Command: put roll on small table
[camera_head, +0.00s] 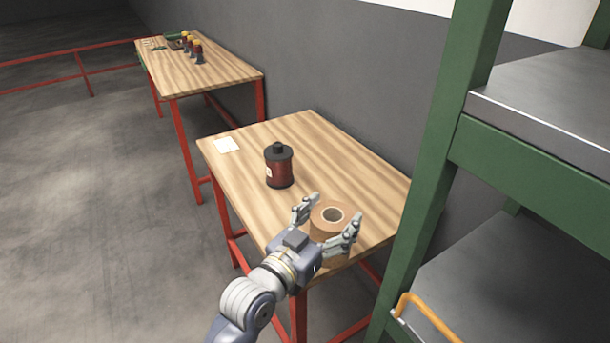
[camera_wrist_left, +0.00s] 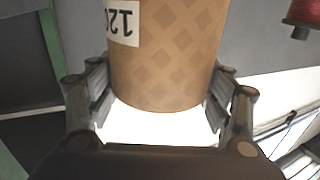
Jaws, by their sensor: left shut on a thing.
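The roll (camera_head: 328,217) is a brown, upright cylinder with a hole in its top. My left gripper (camera_head: 326,222) is shut on it, with one finger on each side, at the front right corner of the small table (camera_head: 315,150). In the left wrist view the roll (camera_wrist_left: 168,60) fills the space between the fingers and shows a white label with printed digits. Whether its bottom touches the table top cannot be told, as my gripper hides part of it. My right gripper is not in view.
A dark red canister (camera_head: 279,168) and a white paper (camera_head: 227,145) are on the small table. A green shelf rack (camera_head: 440,150) stands close at the right. A longer table (camera_head: 200,75) with several small items is further back. The table's right part is clear.

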